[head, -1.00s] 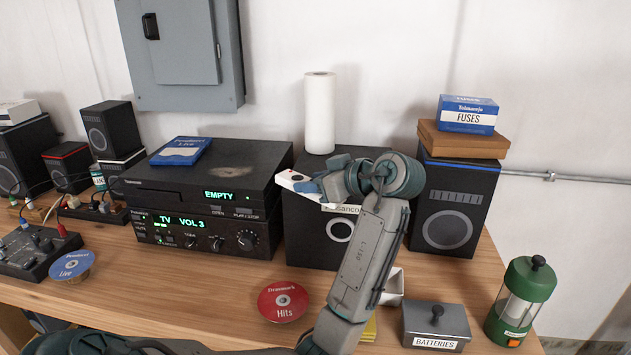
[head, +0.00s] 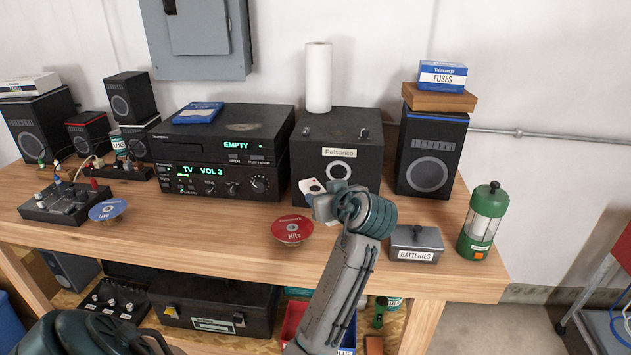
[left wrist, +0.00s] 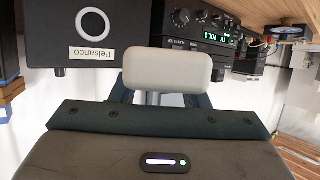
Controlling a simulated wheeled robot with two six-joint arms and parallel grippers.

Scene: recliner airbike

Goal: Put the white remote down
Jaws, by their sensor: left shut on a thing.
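The white remote (head: 311,186), with a dark red button, is held in my left gripper (head: 323,201) in the head view. The remote is in front of the lower part of the black Pelsanco speaker (head: 362,155). I cannot tell whether it touches the bench. In the left wrist view, the remote (left wrist: 167,70) shows as a pale rounded block, and the fingertips on it are hidden. My right gripper is not in view.
A red Hits disc (head: 292,229) lies on the wooden bench (head: 190,237), left of my forearm. A grey batteries box (head: 416,244) and a green lantern (head: 483,222) stand to the right. The stereo (head: 214,165) is behind to the left. Bare bench lies left of the red disc.

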